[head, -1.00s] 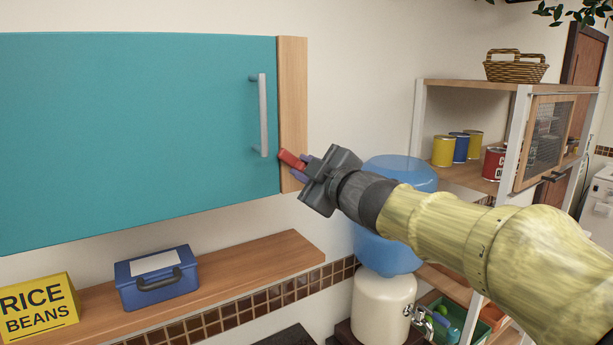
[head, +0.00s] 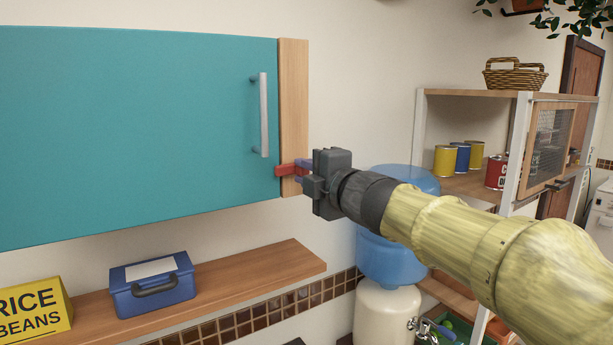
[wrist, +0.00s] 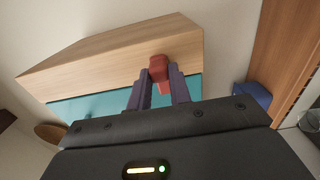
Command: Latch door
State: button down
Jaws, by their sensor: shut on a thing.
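The teal cabinet door (head: 140,130) is flush in its wooden frame, with a grey vertical bar handle (head: 263,115) near its right edge. A red latch (head: 287,170) lies about level across the wooden side strip (head: 293,100), its left end over the door's edge. My gripper (head: 302,171) is at the latch's right end. In the wrist view, the purple fingers of my gripper (wrist: 158,88) are shut on the red latch (wrist: 160,68), one on each side. The teal door (wrist: 95,105) shows behind them.
A shelf board (head: 240,275) below holds a blue box (head: 150,290) and a yellow rice and beans box (head: 35,310). A blue water bottle (head: 385,255) on a cream dispenser (head: 385,315) stands beneath my arm. A rack (head: 470,95) with cans stands at right.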

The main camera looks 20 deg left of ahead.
jog(key=shift+f, duration=0.1)
dwell(0.3)
jog(key=c, duration=1.3)
grip_release()
jog(key=b+v, duration=0.2)
jog(key=v, duration=1.5)
jog(key=shift+s+d+b, duration=0.1)
jog(key=shift+s+b, duration=0.15)
jog(key=shift+b, duration=0.05)
